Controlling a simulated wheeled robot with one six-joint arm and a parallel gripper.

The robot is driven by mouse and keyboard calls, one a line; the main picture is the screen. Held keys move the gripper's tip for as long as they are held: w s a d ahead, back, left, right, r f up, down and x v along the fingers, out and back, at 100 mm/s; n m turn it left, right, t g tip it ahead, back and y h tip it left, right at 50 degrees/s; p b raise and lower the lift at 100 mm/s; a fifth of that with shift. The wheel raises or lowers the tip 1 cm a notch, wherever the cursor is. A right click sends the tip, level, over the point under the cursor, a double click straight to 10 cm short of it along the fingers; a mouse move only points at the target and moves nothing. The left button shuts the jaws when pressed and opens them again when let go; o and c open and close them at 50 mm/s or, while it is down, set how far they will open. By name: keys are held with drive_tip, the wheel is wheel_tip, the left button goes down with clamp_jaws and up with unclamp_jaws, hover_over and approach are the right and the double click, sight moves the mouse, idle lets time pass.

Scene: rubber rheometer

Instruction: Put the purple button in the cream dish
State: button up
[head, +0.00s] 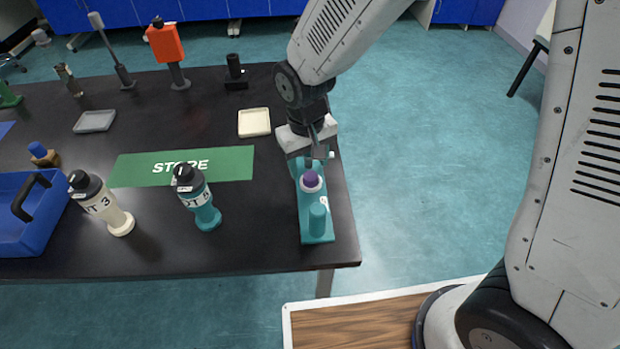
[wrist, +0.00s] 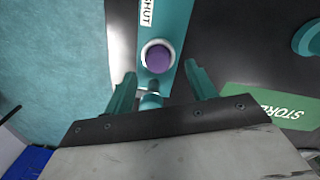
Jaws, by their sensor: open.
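The purple button (head: 311,179) sits in a white ring on a teal device at the table's right edge. In the wrist view the button (wrist: 158,57) shows ahead of the fingers, beside a label reading "SHUT". The cream dish (head: 254,122) lies empty on the table, left of and behind the device. My gripper (wrist: 160,82) is open, with its teal fingers apart on either side of the teal device. The button lies beyond the fingertips, apart from them. In the head view my arm's end hangs over the back of the device and hides part of it.
A teal upright knob (head: 317,219) stands at the device's front. A green STORE mat (head: 183,166) lies to the left, with a teal bottle (head: 198,203) and a cream bottle (head: 104,205) near it. A blue crate (head: 28,226) and grey dish (head: 95,121) lie further left.

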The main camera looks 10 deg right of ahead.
sight(310, 175)
wheel_tip(310, 175, down, 4)
drive_tip(key=shift+d+r, duration=0.1)
drive_tip(key=shift+d, duration=0.05)
clamp_jaws()
drive_tip(key=shift+w+r, duration=0.1)
